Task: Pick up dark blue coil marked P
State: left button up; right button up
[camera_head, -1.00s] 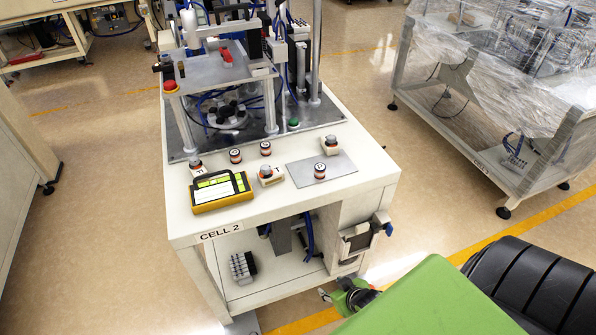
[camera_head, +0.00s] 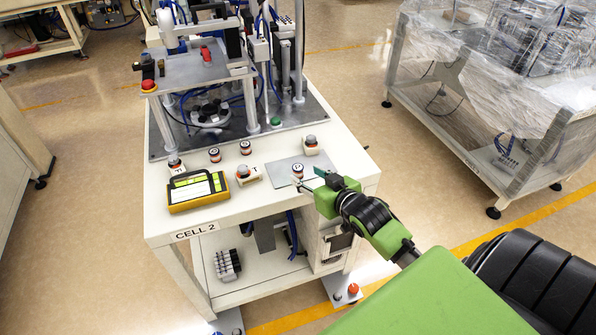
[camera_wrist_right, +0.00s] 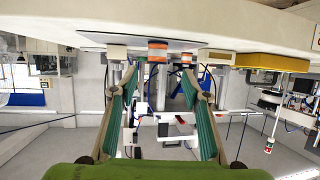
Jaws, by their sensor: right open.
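Several small dark round coils with light, marked tops and reddish-orange bands stand on the white table. One coil (camera_head: 298,170) is on the grey plate (camera_head: 283,164); two more, a left coil (camera_head: 214,155) and a right coil (camera_head: 245,148), stand further back. The letters are too small to read surely, and I cannot tell which coil is dark blue. My right gripper (camera_head: 311,180) is open, close beside the plate coil. In the right wrist view, inverted, a banded coil (camera_wrist_right: 157,51) shows ahead between the green fingers (camera_wrist_right: 157,105). My left gripper is not in view.
White holders with grey-topped parts stand near: a front holder (camera_head: 246,175), a back-right holder (camera_head: 311,147) and a left holder (camera_head: 176,167). A yellow-black device (camera_head: 196,191) lies at the front left. The machine frame (camera_head: 200,70) fills the table's back.

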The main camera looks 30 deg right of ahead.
aim_at(300, 170)
jog(key=shift+x, duration=1.2)
jog(key=shift+d+x, duration=0.1)
jog(key=shift+x, duration=1.2)
jog(key=shift+d+x, duration=0.15)
jog(key=shift+x, duration=1.15)
jog(key=shift+s, duration=0.1)
jog(key=c, duration=1.2)
